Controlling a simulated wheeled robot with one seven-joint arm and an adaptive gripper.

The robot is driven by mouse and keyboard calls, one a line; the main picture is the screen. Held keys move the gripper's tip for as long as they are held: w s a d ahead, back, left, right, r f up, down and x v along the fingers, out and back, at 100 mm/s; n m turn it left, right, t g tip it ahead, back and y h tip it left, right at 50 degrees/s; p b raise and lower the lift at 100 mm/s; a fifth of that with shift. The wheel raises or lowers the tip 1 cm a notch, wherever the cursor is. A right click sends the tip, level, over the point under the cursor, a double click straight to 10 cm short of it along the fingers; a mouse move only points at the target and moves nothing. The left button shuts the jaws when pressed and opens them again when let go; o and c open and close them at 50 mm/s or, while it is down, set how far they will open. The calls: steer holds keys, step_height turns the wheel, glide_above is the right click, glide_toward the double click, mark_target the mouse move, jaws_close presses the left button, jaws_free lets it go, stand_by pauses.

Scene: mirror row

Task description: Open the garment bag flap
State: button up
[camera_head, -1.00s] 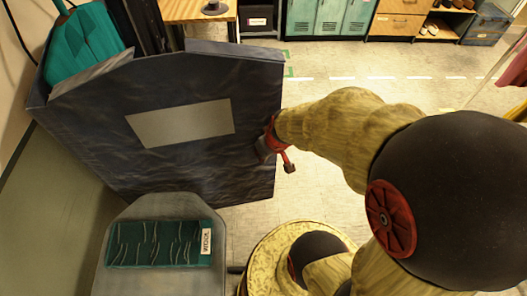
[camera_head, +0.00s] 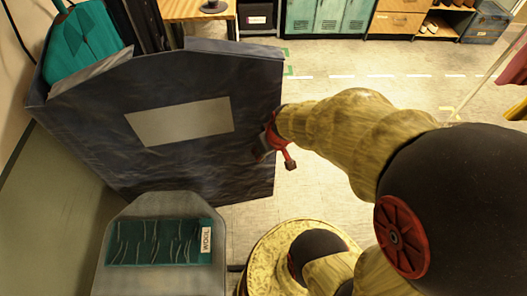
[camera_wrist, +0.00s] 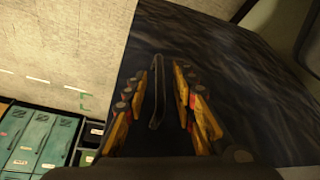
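The garment bag's dark, creased flap (camera_head: 215,165) fills the left of the head view, with a pale rectangular panel (camera_head: 180,122) on it. Teal cloth (camera_head: 80,42) and dark garments show behind its top edge. My gripper (camera_head: 265,148) is at the flap's right edge. In the wrist view a thin dark pull handle (camera_wrist: 157,92) stands on the flap's surface, near its edge. My gripper (camera_wrist: 160,70) has its fingers apart, one on each side of the handle. Gaps show between handle and fingers, so it looks open. Contact with the flap is unclear.
A grey seat-like stand (camera_head: 150,272) with a teal "WOOL" panel is below the flap. A wooden table (camera_head: 200,10) and teal lockers (camera_head: 330,15) stand at the back. Floor (camera_head: 400,85) right of the flap is clear. A wall (camera_head: 50,215) runs along the left.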

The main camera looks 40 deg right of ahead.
steer(key=v, duration=1)
steer(key=shift+s+r, duration=0.25)
steer(key=shift+r, duration=0.1)
steer(key=s+a+r+n+t, duration=0.1)
steer(key=s+a+r, duration=0.2)
steer(key=a+r, duration=0.7)
steer(key=shift+a, duration=0.8)
steer(key=shift+o, duration=1.3)
steer(key=shift+s, duration=0.1)
